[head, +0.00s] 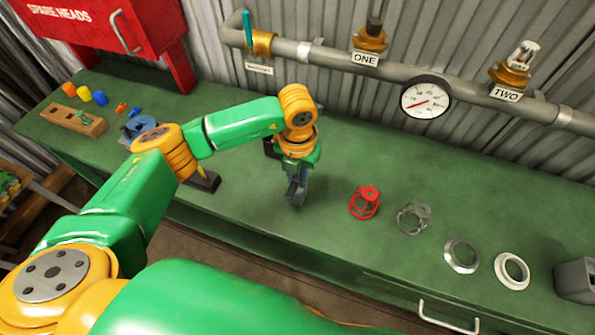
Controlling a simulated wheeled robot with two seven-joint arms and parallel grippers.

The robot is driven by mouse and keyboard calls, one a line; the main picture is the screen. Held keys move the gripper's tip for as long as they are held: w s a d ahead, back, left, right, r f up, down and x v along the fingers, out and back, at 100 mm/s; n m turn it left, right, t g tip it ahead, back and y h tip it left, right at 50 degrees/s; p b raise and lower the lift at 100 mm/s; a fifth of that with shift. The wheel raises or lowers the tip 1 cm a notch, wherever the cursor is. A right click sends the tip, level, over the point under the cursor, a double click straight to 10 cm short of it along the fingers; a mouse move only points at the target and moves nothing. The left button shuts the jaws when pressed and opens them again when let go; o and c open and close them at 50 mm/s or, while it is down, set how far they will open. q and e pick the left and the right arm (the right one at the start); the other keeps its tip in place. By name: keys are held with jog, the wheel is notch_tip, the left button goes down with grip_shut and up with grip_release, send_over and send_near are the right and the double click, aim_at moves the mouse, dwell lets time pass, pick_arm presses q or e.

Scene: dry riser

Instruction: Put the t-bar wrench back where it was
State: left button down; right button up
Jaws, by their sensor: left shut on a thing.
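My left gripper (297,196) points down over the middle of the green bench. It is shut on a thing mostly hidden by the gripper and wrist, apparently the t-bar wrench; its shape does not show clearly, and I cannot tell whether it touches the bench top. No other t-bar wrench shows on the bench. A dark block (207,182) lies to the left of the gripper near the front edge, partly behind my arm. My right gripper is not in view.
The green bench (330,240) holds a red cage (365,202), a grey cage (413,218), a metal ring (461,256), a white ring (512,270) and a grey box (575,281) to the right. Behind runs a pipe (330,55) with a gauge (426,97). A wooden block (75,120) sits left.

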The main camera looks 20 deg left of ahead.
pick_arm(q)
jog(key=c, duration=1.2)
grip_release()
jog(key=shift+f, duration=0.15)
jog(key=shift+c, duration=0.2)
jog(key=o, duration=0.4)
jog(key=shift+s, duration=0.1)
jog(key=shift+o, duration=0.2)
jog(key=shift+r, duration=0.55)
notch_tip(320, 180, up, 11)
jog(key=b, duration=0.2)
jog(key=shift+r, duration=0.2)
